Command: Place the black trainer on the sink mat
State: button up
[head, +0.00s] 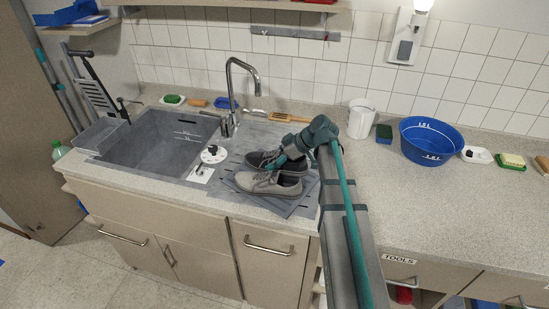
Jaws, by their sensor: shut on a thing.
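The black trainer (256,158) is behind a grey trainer (264,184), just right of the sink basin. My gripper (279,161) comes in from the right and is shut on the black trainer near its right end. The fingers and the grey trainer hide part of it. The grey trainer lies on a dark grey mat (297,209) on the drainer side of the sink. I cannot tell whether the black trainer touches the mat or is held just above it.
The sink basin (160,137) and tap (231,98) are left of and behind the trainers. A white mug (361,119), blue bowl (428,152), sponge dishes and brushes stand along the back. The worktop (455,200) at right is clear. My arm crosses the counter's front edge.

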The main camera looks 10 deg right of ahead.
jog(key=shift+f, duration=0.2)
jog(key=o, duration=1.7)
jog(key=shift+r, duration=0.15)
jog(key=b+v, duration=0.2)
jog(key=v, duration=1)
jog(key=shift+b, duration=0.3)
